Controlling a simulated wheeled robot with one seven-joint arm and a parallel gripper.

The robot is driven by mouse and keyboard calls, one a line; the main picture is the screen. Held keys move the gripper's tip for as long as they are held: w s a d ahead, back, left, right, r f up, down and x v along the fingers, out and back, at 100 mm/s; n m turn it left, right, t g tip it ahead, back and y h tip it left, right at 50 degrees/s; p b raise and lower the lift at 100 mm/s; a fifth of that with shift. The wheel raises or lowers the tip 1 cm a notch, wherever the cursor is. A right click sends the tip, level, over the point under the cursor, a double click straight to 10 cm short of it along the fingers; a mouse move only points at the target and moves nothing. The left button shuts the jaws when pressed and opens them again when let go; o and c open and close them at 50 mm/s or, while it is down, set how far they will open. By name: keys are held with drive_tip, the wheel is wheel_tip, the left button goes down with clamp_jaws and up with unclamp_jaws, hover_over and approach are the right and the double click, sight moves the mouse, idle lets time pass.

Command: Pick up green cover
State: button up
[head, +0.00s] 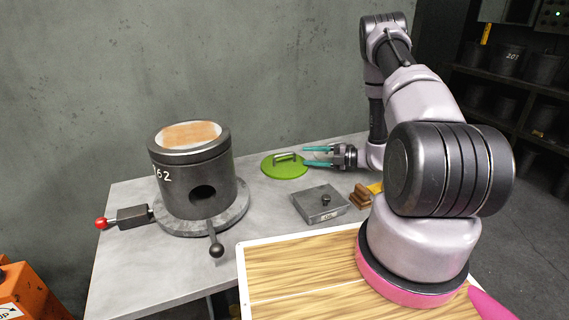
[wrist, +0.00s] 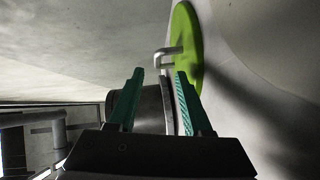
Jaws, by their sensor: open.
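The green cover (head: 285,170) is a flat round disc with a grey metal bar handle on top. It lies on the grey table near the wall, right of the large dark cylinder. In the wrist view the green cover (wrist: 188,50) shows on edge, its handle reaching left toward the space ahead of the fingertips. My gripper (head: 306,156) comes from the right with its teal fingers open and empty, their tips close to the handle. In the wrist view my gripper (wrist: 160,75) has its fingers apart, with the handle ahead of them; I cannot tell whether they touch.
The dark cylinder (head: 210,185) stands on the grey table (head: 130,275), with levers at its base. A grey metal block (head: 318,205) with a knob and small brown blocks (head: 361,194) lie in front of my gripper. The wall (head: 270,70) rises behind the table.

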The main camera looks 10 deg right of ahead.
sight(287, 155)
drive_tip(key=x, duration=0.4)
drive_tip(key=shift+s+x, duration=0.15)
drive_tip(key=shift+x, duration=1.2)
drive_tip(key=shift+s+x, duration=0.1)
drive_tip(key=shift+x, duration=1.25)
drive_tip(key=shift+a+r, duration=0.15)
drive_tip(key=shift+r, duration=0.05)
clamp_jaws()
